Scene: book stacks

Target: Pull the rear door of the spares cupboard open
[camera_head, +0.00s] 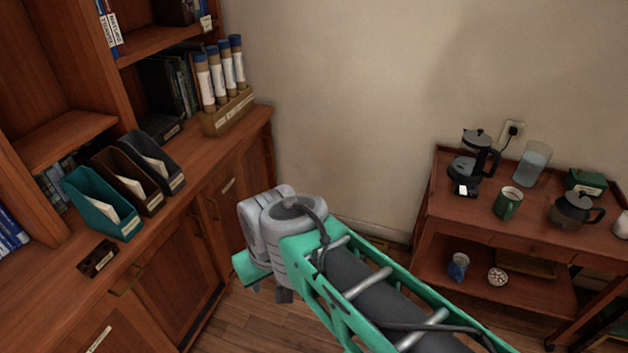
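The wooden cupboard (262,128) runs along the left side, with doors in its lower front. The far door (236,210) bears a small pale label (228,186) and a dark upright handle (213,208). It looks shut. A nearer door (178,270) has a similar handle (196,226) close by and also looks shut. My arm reaches in from the lower right. Its grey and teal end, with my gripper (264,284), is in front of the cupboard's far doors, apparently to the right of the handles. The fingers are mostly hidden by the wrist, so their opening and any contact cannot be told.
Teal, brown and black file holders (128,180) and a rack of tubes (228,112) stand on the cupboard top. A wooden trolley (432,210) with coffee things stands at the right. Wooden floor (240,325) lies between them, partly covered by my arm.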

